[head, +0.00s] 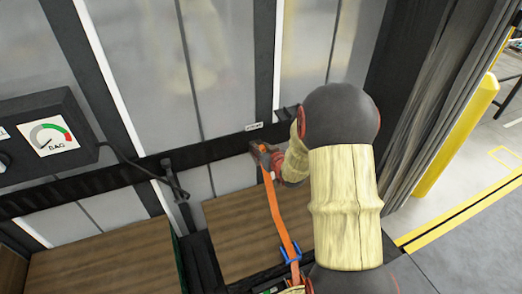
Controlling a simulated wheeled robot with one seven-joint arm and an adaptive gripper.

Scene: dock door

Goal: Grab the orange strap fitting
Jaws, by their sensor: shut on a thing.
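The orange strap (277,205) runs from a fitting (264,150) at the dark horizontal rail (218,151) down toward the bottom of the head view. A blue piece (291,252) sits on the strap low down. My gripper (268,160) is at the strap's upper end, against the rail, and is shut on the orange strap fitting. My arm hides part of the rail and the wall to the right. The fitting is small and partly covered by my fingers, so I cannot tell whether it is seated in the rail.
A gauge box (45,138) with a cable stands at the left. Brown wooden boxes (105,262) stand below the rail. A yellow post (457,137) and a yellow floor line (455,220) are at the right, with open grey floor beyond.

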